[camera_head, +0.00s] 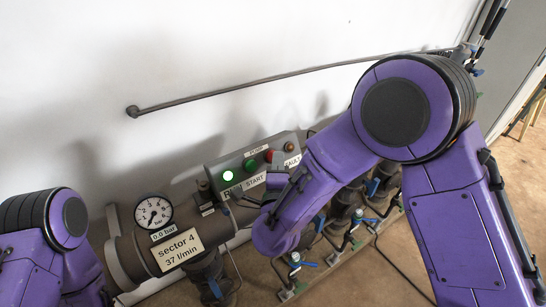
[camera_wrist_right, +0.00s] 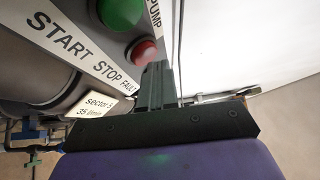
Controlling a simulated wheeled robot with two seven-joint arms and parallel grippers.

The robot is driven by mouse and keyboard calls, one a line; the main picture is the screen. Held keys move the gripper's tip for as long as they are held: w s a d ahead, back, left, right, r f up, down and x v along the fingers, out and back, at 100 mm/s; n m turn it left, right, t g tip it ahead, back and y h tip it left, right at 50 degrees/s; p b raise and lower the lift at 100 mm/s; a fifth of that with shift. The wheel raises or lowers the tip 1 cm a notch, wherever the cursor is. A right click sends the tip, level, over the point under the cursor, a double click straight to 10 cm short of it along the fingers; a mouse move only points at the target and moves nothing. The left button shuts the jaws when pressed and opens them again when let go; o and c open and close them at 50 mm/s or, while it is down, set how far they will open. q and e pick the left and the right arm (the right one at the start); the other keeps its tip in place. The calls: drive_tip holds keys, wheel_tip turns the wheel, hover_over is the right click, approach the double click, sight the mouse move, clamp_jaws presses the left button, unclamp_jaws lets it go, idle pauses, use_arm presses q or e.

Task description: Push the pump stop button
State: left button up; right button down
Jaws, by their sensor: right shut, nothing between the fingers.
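The pump control box (camera_head: 240,158) is grey, mounted above the pipe, with a label strip reading START, STOP and FAULT. It carries a lit green lamp (camera_head: 228,176), a green start button (camera_head: 250,165) and a red stop button (camera_head: 268,156). In the right wrist view the green button (camera_wrist_right: 120,12) and the red button (camera_wrist_right: 142,50) are close up. My right gripper (camera_wrist_right: 157,70) is shut and empty, its tips right beside the red button and slightly overlapping its edge; I cannot tell whether they touch. In the head view my right arm hides part of the label. My left gripper is out of view.
A pressure gauge (camera_head: 153,213) and a sector plate (camera_head: 177,249) reading 37 l/min sit on the thick pipe left of the box. Valves with blue handles (camera_head: 295,259) stand below. A dark rod (camera_head: 240,88) runs along the white wall above.

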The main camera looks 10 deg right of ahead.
drive_tip(key=shift+w+a+f+b, duration=0.15)
drive_tip(key=shift+w+f+b, duration=0.15)
drive_tip(key=shift+w, duration=0.15)
idle(0.9)
drive_tip(key=shift+s+r, duration=0.1)
drive_tip(key=shift+r, duration=0.05)
drive_tip(key=shift+s+d+r+p, duration=0.25)
drive_tip(key=shift+s+r+p, duration=0.2)
drive_tip(key=shift+s, duration=0.25)
drive_tip(key=s, duration=0.1)
drive_tip(key=s+d+r+p, duration=0.1)
drive_tip(key=s+r+p, duration=0.1)
drive_tip(key=s, duration=0.1)
drive_tip(key=shift+d+r, duration=0.2)
drive_tip(key=shift+d, duration=0.05)
idle(0.7)
